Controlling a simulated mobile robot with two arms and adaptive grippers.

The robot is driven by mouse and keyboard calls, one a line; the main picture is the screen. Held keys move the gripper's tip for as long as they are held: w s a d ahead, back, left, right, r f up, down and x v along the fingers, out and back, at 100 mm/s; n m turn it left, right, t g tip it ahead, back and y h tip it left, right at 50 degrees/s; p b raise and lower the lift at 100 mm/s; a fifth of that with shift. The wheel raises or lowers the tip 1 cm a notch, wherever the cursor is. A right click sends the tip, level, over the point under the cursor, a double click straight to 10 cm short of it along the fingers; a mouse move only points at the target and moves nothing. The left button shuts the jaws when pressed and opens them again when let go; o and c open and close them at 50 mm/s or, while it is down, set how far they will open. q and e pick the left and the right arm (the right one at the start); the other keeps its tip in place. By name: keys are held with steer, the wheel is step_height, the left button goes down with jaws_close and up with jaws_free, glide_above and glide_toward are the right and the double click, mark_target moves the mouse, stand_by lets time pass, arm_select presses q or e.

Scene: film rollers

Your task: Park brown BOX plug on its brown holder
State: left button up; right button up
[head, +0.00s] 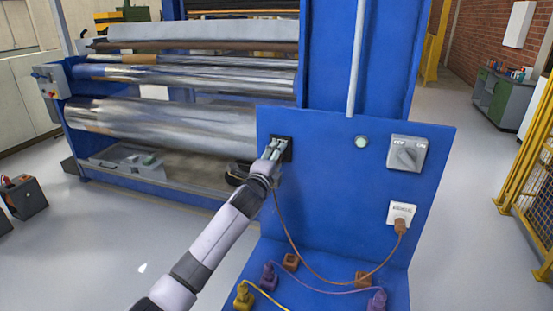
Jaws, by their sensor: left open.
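My left gripper (274,149) is open in front of a black square socket (287,143) on the blue panel. A brown cable (294,245) runs from just below this gripper, down in a loop, and up to a brown plug (400,228) in a white socket (401,211) at the panel's right. The plug at the cable's left end is hidden behind my gripper and wrist; I cannot tell whether the fingers touch it. Two brown block holders, left (291,261) and right (364,278), stand on the blue base. My right gripper is out of view.
Purple plugs, left (269,275) and right (377,300), and a yellow plug (244,297) with cables sit on the base. A grey rotary switch (407,153) and a pale round button (361,142) are on the panel. A roller machine (160,122) stands behind; a yellow fence (530,165) is right.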

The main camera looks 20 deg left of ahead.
arm_select(q)
steer(key=shift+c, duration=0.2)
jaws_close()
stand_by(0.6)
steer(key=shift+s+f+p, duration=0.1)
steer(key=shift+f+p, duration=0.15)
steer(key=shift+p, duration=0.15)
steer(key=shift+s+f, duration=0.1)
steer(key=shift+s, duration=0.05)
steer(key=shift+s+r+p, duration=0.2)
steer(key=shift+s+p, duration=0.15)
steer(key=shift+s, duration=0.3)
steer(key=shift+s+r+p, duration=0.15)
steer(key=shift+s+p, duration=0.15)
steer(key=shift+s, duration=0.3)
steer(key=shift+s+a+p, duration=0.1)
steer(key=shift+s+p, duration=0.7)
steer(key=shift+s, duration=0.6)
